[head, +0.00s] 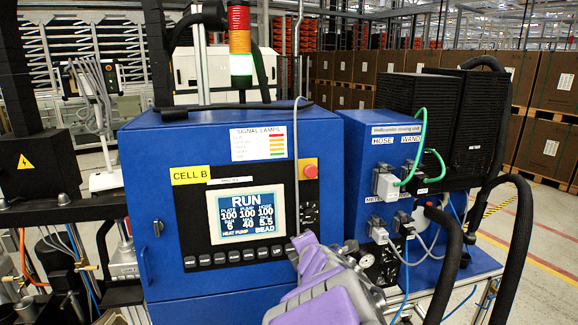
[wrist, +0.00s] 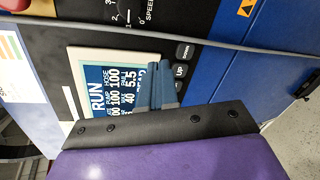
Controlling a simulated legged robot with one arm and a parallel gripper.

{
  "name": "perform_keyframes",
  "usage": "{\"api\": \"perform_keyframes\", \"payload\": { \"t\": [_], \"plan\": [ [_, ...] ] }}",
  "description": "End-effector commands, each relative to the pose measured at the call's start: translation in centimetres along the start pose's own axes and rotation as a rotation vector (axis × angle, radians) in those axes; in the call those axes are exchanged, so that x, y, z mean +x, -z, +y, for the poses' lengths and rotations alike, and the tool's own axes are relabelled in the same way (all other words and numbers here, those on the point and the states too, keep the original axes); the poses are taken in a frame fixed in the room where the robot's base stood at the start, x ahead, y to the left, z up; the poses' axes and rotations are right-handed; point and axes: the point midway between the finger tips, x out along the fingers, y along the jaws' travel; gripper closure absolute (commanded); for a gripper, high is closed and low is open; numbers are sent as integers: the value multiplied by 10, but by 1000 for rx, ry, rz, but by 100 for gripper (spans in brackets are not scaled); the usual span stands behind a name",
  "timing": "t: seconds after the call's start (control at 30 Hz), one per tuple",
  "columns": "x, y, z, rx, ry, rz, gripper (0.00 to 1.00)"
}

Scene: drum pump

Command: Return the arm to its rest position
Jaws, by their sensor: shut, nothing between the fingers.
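My gripper (head: 304,240) is at the lower middle of the head view, on my lilac and grey arm. It is in front of the lower right of the blue control cabinet (head: 135,190), close to the display (head: 248,212). In the wrist view its two grey-blue fingers (wrist: 163,88) lie together, with nothing held, and overlap the display (wrist: 92,75). The display reads RUN and BEAD. I cannot tell whether the fingertips touch the panel.
A signal tower (head: 239,40) rises behind the cabinet, its bottom segment bright. A red button (head: 310,171) sits beside the display. Plugs with green cables (head: 420,140) and thick black hoses (head: 520,240) are on the right. Grey floor (head: 545,235) shows at far right.

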Motion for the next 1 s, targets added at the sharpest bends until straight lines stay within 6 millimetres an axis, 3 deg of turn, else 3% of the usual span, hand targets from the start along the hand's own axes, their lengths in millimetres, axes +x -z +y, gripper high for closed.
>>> {"api": "perform_keyframes", "payload": {
  "t": [0.03, 0.1, 0.2, 0.37, 0.53, 0.7, 0.8, 1.0],
  "plan": [
    [-16, -26, -11, 107, 52, -75, 100],
    [-41, -55, -33, 272, 133, -180, 100],
    [-80, -83, -70, 512, 250, -318, 100],
    [-153, -93, -131, 896, 439, -515, 100],
    [-235, -61, -191, 1274, 669, -696, 100],
    [-316, 0, -228, 1573, 932, -852, 100],
    [-357, 35, -238, 1679, 1078, -927, 100],
    [-402, 73, -243, 1763, 1249, -1013, 100]
  ]
}}
